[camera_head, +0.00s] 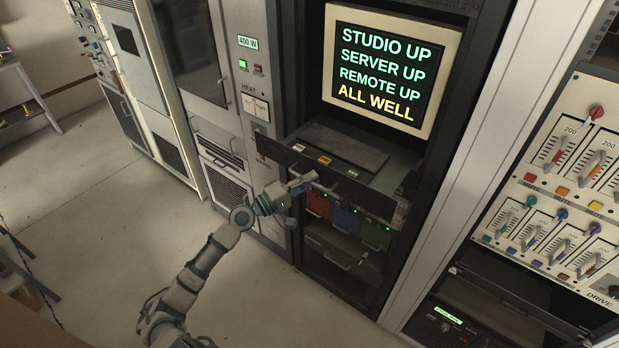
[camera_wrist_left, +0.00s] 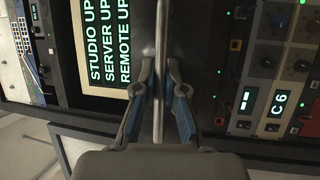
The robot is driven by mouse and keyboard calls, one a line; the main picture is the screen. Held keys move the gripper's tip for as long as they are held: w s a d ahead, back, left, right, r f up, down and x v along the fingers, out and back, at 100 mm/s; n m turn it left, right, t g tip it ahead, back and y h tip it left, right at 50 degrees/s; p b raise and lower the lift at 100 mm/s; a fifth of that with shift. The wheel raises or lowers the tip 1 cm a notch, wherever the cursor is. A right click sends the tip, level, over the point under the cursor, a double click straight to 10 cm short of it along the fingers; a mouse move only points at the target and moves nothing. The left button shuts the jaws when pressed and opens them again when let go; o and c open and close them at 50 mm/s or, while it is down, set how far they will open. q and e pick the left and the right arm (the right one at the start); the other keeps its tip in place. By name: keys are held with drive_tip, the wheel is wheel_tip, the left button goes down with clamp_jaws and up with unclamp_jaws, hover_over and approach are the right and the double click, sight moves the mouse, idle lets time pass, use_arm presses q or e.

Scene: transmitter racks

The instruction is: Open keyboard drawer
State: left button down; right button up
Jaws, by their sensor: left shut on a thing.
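The keyboard drawer (camera_head: 370,196) is in the dark rack below the monitor. Its front stands forward of the monitor, and a dark keyboard (camera_head: 340,147) shows on top behind that front. My left gripper (camera_head: 303,184) is at the drawer's front, at its handle. In the left wrist view the fingers (camera_wrist_left: 160,108) are closed around a grey handle bar (camera_wrist_left: 161,45), which runs between them. In the head view the gripper hides part of the handle. My right gripper is in neither view.
The monitor (camera_head: 391,68) reads "ALL WELL" above the drawer. Red, blue and green units (camera_head: 343,219) sit just below it. A slider console (camera_head: 560,190) stands at the right and grey cabinets (camera_head: 215,150) at the left. The floor (camera_head: 110,250) before the rack is clear.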

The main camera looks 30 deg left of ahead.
use_arm(q)
drive_tip(key=shift+s+d+f, duration=0.15)
drive_tip(key=shift+d+f, duration=0.05)
drive_tip(key=shift+f, duration=0.2)
drive_tip(key=c, duration=1.2)
unclamp_jaws()
drive_tip(key=shift+w+d+r, duration=0.2)
drive_tip(key=shift+w, duration=0.1)
drive_tip(key=shift+s, duration=0.1)
drive_tip(key=shift+v, duration=5.9)
drive_tip(key=shift+a, duration=0.2)
drive_tip(key=shift+f, duration=0.1)
